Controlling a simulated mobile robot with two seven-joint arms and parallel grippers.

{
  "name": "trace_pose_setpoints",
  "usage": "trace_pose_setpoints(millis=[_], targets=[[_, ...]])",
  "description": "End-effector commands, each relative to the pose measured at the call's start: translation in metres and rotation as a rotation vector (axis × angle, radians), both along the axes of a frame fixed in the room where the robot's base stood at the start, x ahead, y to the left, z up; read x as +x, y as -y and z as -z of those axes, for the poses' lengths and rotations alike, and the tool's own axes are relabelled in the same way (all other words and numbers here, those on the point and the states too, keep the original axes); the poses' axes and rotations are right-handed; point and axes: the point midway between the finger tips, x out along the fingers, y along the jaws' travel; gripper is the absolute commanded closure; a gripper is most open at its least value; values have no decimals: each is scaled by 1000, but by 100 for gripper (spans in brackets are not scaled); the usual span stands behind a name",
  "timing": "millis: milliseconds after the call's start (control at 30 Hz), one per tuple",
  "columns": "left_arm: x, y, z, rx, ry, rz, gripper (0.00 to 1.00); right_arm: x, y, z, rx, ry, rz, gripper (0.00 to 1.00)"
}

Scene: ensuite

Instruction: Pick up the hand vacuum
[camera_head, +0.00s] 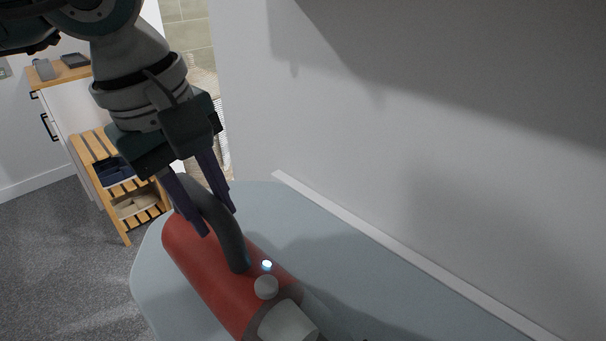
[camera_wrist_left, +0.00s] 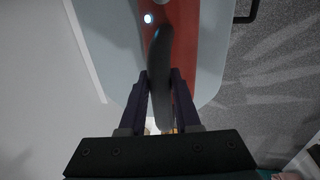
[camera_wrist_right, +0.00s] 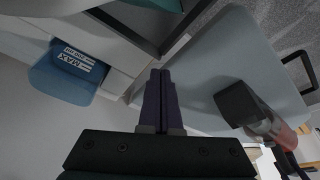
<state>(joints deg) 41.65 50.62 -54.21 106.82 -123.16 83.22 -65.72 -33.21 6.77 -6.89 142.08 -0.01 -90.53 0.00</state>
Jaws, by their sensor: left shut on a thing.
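The hand vacuum (camera_head: 200,268) has a red body, a grey front part and a dark curved handle. It lies on a pale blue-grey tabletop (camera_head: 330,265). My left gripper (camera_head: 219,222) comes down from above with its two fingers on either side of the handle, shut on it. In the left wrist view the handle (camera_wrist_left: 161,70) runs between the fingers (camera_wrist_left: 163,72). In the right wrist view the vacuum (camera_wrist_right: 272,126) shows at the right with its dark end. My right gripper (camera_wrist_right: 161,72) has its fingers together, holds nothing and is apart from the vacuum.
A white wall (camera_head: 400,120) with a pale strip borders the tabletop. A slatted wooden shelf (camera_head: 85,150) with small bins stands at the back left by a white cabinet. A blue lettered object (camera_wrist_right: 70,75) shows at the left in the right wrist view. Grey carpet lies beside the table.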

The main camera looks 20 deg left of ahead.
Motion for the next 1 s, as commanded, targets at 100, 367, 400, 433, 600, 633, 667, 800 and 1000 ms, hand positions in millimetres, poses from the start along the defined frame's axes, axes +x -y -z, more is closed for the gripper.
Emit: trace_pose_setpoints(millis=[100, 367, 400, 433, 600, 633, 667, 800, 1000], targets=[[0, 0, 0, 0, 0, 0, 100, 0, 1, 0, -2, 0, -1, 100], [0, 0, 0, 0, 0, 0, 100, 0, 1, 0, -5, 0, -3, 100], [0, 0, 0, 0, 0, 0, 100, 0, 1, 0, -5, 0, -3, 100], [0, 0, 0, 0, 0, 0, 100, 0, 1, 0, -5, 0, -3, 100], [0, 0, 0, 0, 0, 0, 100, 0, 1, 0, -5, 0, -3, 100], [0, 0, 0, 0, 0, 0, 100, 0, 1, 0, -5, 0, -3, 100], [0, 0, 0, 0, 0, 0, 100, 0, 1, 0, -4, 0, -3, 100], [0, 0, 0, 0, 0, 0, 100, 0, 1, 0, -4, 0, -3, 100], [0, 0, -1, 0, 1, 0, 100, 0, 1, 0, -4, 0, -2, 100]])
